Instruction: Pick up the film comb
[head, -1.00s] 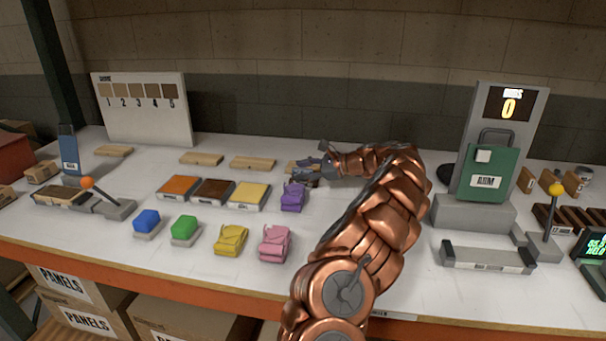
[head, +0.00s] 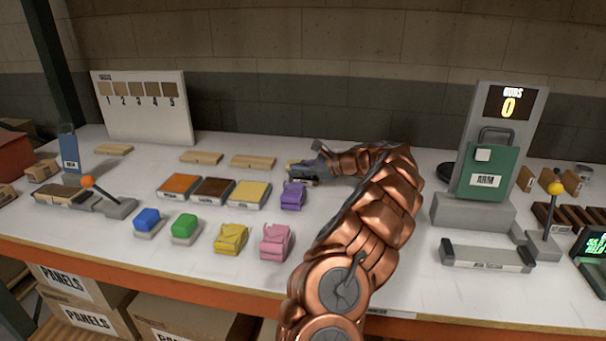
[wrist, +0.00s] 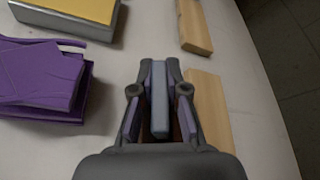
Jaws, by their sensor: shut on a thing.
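My gripper (head: 303,174) is at the back middle of the table, behind the purple block. In the wrist view, my gripper (wrist: 160,70) is closed, with a finger on each side of a narrow grey-blue bar, the film comb (wrist: 160,100). The comb lies lengthwise between the fingers, over or close beside a wooden piece. In the head view the comb cannot be told apart from the dark fingers. Whether it touches the table is unclear.
A wooden piece (wrist: 208,105) lies close beside the fingers. A yellow-topped tray (head: 250,194) and further wooden pieces (head: 252,162) lie to the left.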

